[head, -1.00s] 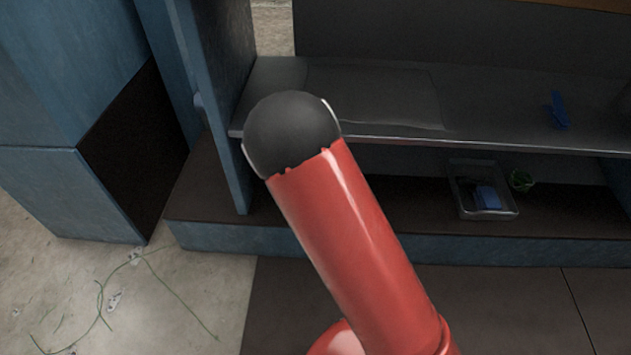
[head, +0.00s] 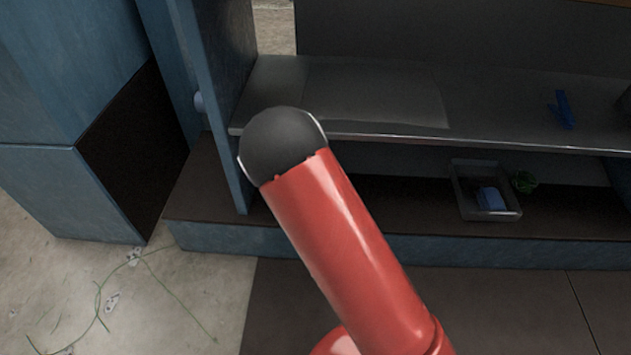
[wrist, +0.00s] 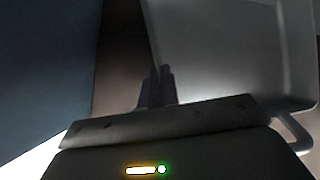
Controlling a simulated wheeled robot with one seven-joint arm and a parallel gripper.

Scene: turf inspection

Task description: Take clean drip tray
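A grey tray with a raised rim and rounded corner (wrist: 235,55) fills the right of the wrist view; I take it to be the drip tray. A curved, handle-like loop shows at its lower right. My gripper (wrist: 159,80) has its two dark fingers close together at the tray's left edge. That edge runs in between the fingertips, so the gripper looks shut on it. The fingertips are dark and the contact is hard to see. In the head view my gripper is hidden; only my red arm shows.
A metal shelf (head: 390,100) holds a blue item (head: 563,108). A blue side panel (head: 215,90) stands left of the shelf. Green strands lie on the floor at left.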

